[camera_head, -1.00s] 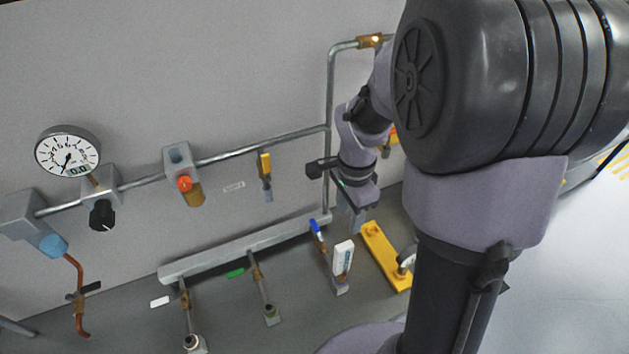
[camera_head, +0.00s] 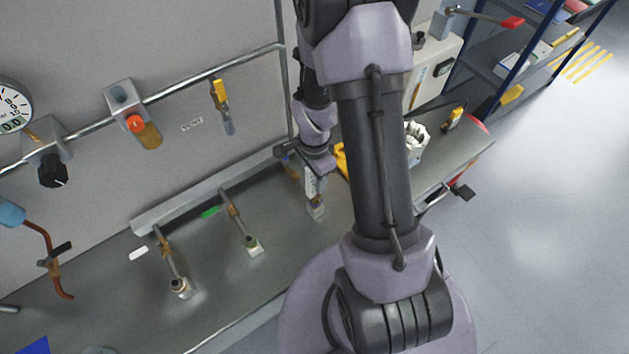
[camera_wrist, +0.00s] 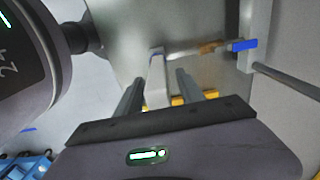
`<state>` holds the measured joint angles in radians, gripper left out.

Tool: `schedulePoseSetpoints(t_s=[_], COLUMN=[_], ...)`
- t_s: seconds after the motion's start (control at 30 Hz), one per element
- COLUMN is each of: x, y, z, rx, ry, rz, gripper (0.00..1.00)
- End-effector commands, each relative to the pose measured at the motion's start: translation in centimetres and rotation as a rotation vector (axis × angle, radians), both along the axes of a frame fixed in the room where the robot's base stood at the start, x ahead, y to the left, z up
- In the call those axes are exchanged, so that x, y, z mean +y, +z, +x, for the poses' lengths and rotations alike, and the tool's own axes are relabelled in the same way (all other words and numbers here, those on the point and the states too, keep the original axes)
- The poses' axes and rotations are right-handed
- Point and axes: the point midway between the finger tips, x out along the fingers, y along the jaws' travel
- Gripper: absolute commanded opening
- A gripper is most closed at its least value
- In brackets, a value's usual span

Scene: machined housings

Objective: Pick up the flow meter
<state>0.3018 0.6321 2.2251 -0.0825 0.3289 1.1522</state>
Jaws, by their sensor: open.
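The flow meter (camera_head: 312,187) is a small white upright block on a grey fitting at the bench's rear, seen just under my wrist in the head view. My arm partly covers its top. In the wrist view the flow meter (camera_wrist: 156,77) is a pale block between my two dark fingers. My gripper (camera_wrist: 158,88) is open, with a finger on either side of it and visible gaps. I cannot tell how deep it sits between them. My gripper's fingers are hard to make out in the head view.
A blue-handled valve with brass fitting (camera_wrist: 212,47) adjoins the flow meter. Two pipe stubs (camera_head: 240,223) (camera_head: 172,262) stand to the left on the bench. A grey rail (camera_head: 185,200) runs along the wall behind. A yellow item (camera_head: 341,160) lies just right of the gripper.

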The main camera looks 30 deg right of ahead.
Motion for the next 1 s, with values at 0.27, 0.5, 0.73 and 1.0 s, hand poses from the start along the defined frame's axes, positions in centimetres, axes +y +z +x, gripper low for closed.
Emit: schedulePoseSetpoints(t_s=[0.27,0.5,0.73,1.0], x=[0.0,0.0,0.0,0.5], y=[0.0,0.1,0.8,3.7], z=[0.0,0.0,0.1,-1.0], rx=[0.000,0.000,-0.003,0.000], ry=[0.000,0.001,0.001,0.000], rz=[0.000,0.000,-0.001,0.000], gripper=[0.00,0.00,0.00,0.00])
